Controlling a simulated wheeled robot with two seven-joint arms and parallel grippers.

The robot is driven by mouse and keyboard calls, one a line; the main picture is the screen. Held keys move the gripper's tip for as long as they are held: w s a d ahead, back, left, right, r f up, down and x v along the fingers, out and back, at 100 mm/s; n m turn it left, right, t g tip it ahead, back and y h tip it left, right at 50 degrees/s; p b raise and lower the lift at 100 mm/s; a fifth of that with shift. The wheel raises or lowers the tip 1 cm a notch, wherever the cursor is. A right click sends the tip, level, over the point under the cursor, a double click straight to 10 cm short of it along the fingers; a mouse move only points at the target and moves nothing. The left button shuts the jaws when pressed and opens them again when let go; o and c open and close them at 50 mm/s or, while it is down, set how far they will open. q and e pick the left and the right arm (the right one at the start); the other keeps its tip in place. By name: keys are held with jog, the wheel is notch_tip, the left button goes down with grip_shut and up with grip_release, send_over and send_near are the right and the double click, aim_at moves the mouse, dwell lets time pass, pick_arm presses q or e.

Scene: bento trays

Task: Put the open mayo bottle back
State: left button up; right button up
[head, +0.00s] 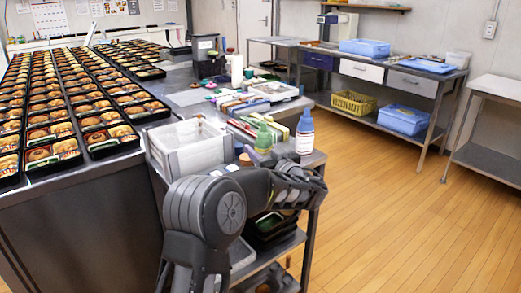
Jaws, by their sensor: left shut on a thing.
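My left gripper (302,180) is at the right end of the dark arm in the lower middle, over the right side of a small metal cart. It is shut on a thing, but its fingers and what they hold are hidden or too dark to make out. I cannot tell which bottle is the open mayo bottle. My right gripper is out of view.
A clear plastic bin (188,150) sits on the cart, left of the bottles. Packets (250,104) lie behind them. Long rows of filled bento trays (60,146) cover the left table. A side table (391,72) holds blue baskets. The floor at right is free.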

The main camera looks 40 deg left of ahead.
pick_arm(q)
jog(key=o, duration=0.7)
jog(key=shift+c, duration=0.2)
jog(key=shift+d, duration=0.1)
jog(key=b+v, duration=0.3)
jog(key=v, duration=0.9)
jog(key=shift+s, duration=0.1)
dwell(0.4)
